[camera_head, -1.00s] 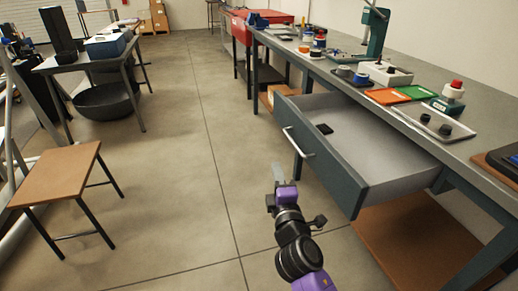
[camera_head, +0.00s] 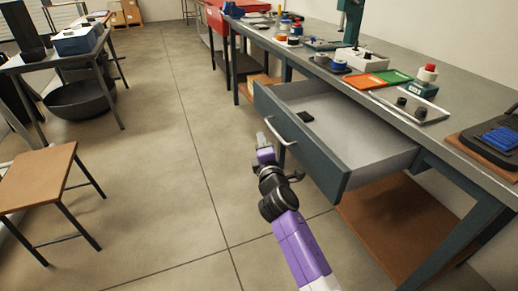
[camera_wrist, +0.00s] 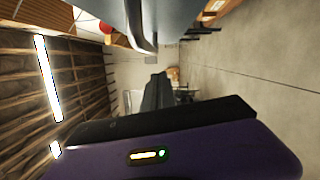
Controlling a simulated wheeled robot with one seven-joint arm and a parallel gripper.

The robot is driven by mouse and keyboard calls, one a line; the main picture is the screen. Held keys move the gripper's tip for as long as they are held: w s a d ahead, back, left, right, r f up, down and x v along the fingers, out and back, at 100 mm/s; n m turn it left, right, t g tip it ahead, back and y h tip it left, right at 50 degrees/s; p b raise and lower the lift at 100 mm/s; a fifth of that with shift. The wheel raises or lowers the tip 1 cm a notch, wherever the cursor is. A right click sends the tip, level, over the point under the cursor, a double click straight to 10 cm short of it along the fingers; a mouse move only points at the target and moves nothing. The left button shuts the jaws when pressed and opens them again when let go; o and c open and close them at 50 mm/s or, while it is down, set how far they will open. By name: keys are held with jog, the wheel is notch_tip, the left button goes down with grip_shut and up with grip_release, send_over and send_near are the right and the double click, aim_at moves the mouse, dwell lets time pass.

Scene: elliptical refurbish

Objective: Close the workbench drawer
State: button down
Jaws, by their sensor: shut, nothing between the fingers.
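The workbench drawer (camera_head: 318,163) is pulled well out of the workbench (camera_head: 462,142). Its dark front panel has a silver bar handle (camera_head: 279,133), and a small black item (camera_head: 306,117) lies inside on the pale bottom. My gripper (camera_head: 262,140) is shut and empty. It is in front of the drawer's face, just left of the handle in the head view; I cannot tell whether it touches. In the wrist view the handle (camera_wrist: 142,28) and the grey drawer front (camera_wrist: 175,12) show at the top, close to the camera.
Tools, an orange tray (camera_head: 363,82) and a green tray (camera_head: 393,76) stand on the benchtop. A brown stool (camera_head: 38,180) is at the left, with a table (camera_head: 60,63) beyond it. The floor between is clear. A brown lower shelf (camera_head: 385,220) lies under the bench.

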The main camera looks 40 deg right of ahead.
jog(key=shift+s+d+r+p, duration=0.15)
jog(key=shift+s+d+p, duration=0.05)
jog(key=shift+d, duration=0.35)
jog(key=shift+s+d+r+p, duration=0.15)
jog(key=shift+d, duration=0.4)
